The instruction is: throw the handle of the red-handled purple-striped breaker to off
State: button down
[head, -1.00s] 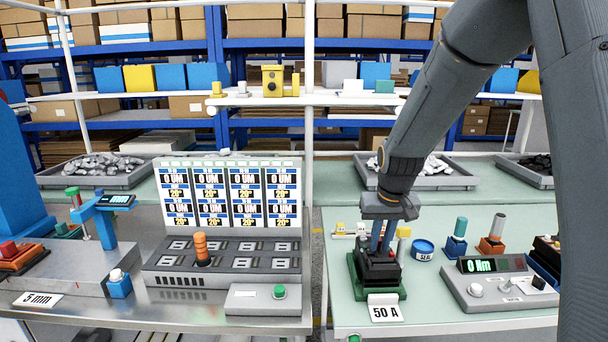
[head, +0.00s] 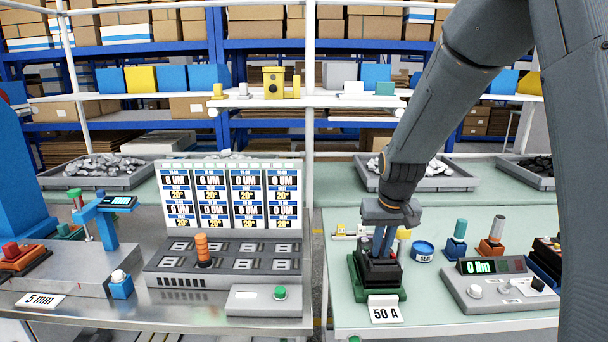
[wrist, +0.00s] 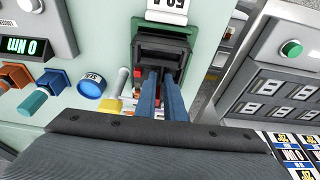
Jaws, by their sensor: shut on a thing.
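My gripper (head: 378,250) points down into the black test socket (head: 376,275) on its green base (head: 354,282), at the front left of the right bench. In the wrist view its two blue fingers (wrist: 160,74) are close together, with their tips at the black socket (wrist: 160,45). They are shut on the breaker, which is mostly hidden by the fingers and the socket walls. I cannot make out its purple stripe or the position of its handle.
A "50 A" card (head: 385,314) stands in front of the socket. A blue-lidded tin (head: 423,251), a torque meter (head: 498,285) and coloured-handled tools (head: 456,240) stand to the right. Small breakers on a rail (head: 345,233) lie behind. The left bench carries a display panel (head: 232,196).

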jog(key=shift+s+d+f, duration=0.15)
jog(key=shift+s+f, duration=0.25)
jog(key=shift+s, duration=0.05)
jog(key=shift+s+f, duration=0.2)
jog(key=shift+s, duration=0.05)
jog(key=shift+s+f, duration=0.3)
jog(key=shift+f, duration=0.05)
jog(key=c, duration=1.7)
grip_release()
jog(key=shift+d, duration=0.1)
jog(key=shift+w+r, duration=0.1)
jog(key=shift+r, duration=0.55)
jog(key=v, duration=0.5)
jog(key=w+b+v, duration=0.1)
jog(key=v, duration=0.1)
jog(key=shift+s+r, duration=0.1)
jog(key=shift+r, duration=0.4)
jog(key=s+f, duration=0.3)
jog(key=s, duration=0.3)
jog(key=s+f+g, duration=0.1)
jog(key=s+f, duration=0.3)
jog(key=s, duration=0.3)
jog(key=s+f+g, duration=0.1)
jog(key=s+f, duration=0.3)
jog(key=s, duration=0.3)
jog(key=shift+s+a, duration=0.2)
jog(key=shift+s, duration=0.05)
